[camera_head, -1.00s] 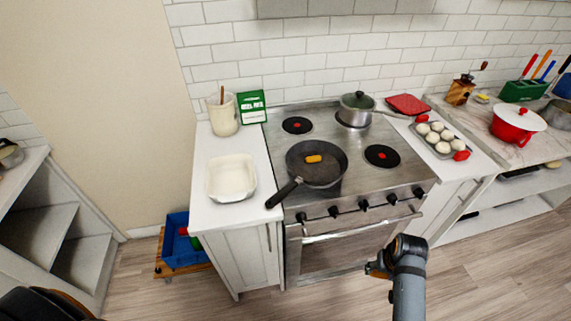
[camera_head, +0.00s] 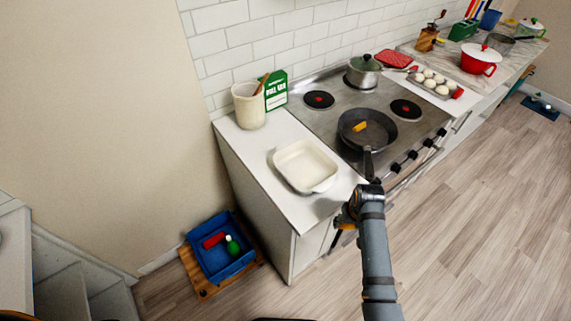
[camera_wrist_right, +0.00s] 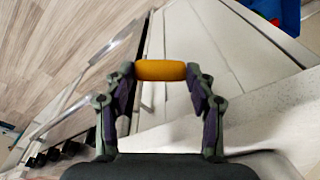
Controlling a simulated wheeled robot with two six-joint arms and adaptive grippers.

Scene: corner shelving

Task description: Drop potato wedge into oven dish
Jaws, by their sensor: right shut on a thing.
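My right gripper (camera_head: 346,218) is in front of the counter, below and right of the oven dish in the head view. In the right wrist view its fingers are shut on an orange-yellow potato wedge (camera_wrist_right: 160,70), held across the fingertips. The white, empty oven dish (camera_head: 305,166) stands on the white counter, apart from the gripper. Another orange-yellow wedge (camera_head: 360,127) lies in the dark frying pan (camera_head: 378,141) on the stove. My left gripper is not in view.
A cream jar (camera_head: 249,106) and a green box (camera_head: 275,90) stand behind the dish. The pan's handle (camera_head: 369,164) points toward the front, close to my right arm. A blue crate (camera_head: 219,253) sits on the floor at left. A lidded pot (camera_head: 363,71) stands at the stove's back.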

